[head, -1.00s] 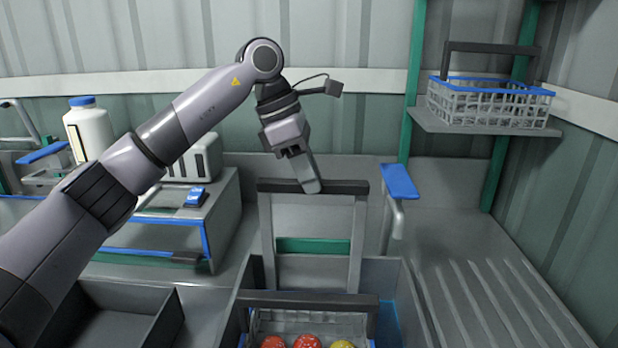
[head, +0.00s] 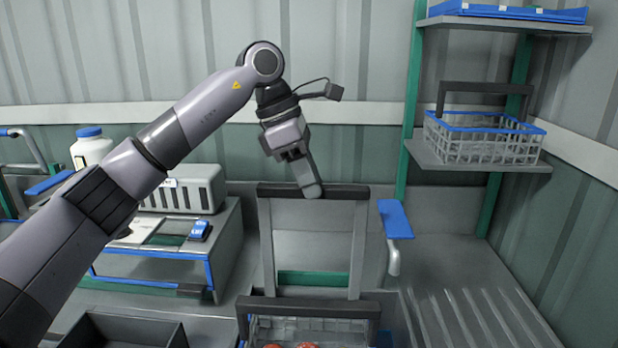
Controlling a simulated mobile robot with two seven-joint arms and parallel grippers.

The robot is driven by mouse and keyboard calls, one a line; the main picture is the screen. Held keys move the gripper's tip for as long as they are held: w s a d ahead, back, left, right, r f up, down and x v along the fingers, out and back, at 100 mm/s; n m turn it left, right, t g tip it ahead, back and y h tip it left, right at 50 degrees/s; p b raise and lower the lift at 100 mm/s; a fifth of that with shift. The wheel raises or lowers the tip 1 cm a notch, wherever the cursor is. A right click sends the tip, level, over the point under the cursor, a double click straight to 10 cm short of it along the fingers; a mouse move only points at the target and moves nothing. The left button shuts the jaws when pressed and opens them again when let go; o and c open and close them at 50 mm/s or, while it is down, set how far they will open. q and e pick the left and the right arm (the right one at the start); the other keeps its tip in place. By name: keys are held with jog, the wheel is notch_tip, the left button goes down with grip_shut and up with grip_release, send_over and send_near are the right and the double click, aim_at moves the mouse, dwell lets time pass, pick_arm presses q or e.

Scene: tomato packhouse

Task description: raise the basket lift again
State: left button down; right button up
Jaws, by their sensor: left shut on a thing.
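The basket lift (head: 313,245) is a grey frame with a dark crossbar on top, standing at the sunken tub in the middle of the head view. My left gripper (head: 312,190) is shut on its dark crossbar. Below, a wire basket (head: 310,325) with a blue rim and dark handle hangs low at the bottom edge, with red tomatoes in it. Its lower part is cut off by the picture edge. My right gripper is not in view.
A blue paddle lever (head: 395,219) stands just right of the lift. An empty wire basket (head: 480,145) sits on a shelf at right. A ribbed drainboard (head: 480,310) lies below it. A grey box machine (head: 185,190) and white bottle (head: 90,147) are at left.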

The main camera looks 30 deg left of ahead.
pick_arm(q)
jog(key=c, duration=1)
grip_release()
jog(key=shift+r, duration=0.4)
jog(key=shift+o, duration=0.2)
jog(key=shift+f, duration=0.15)
jog(key=shift+v, duration=3.65)
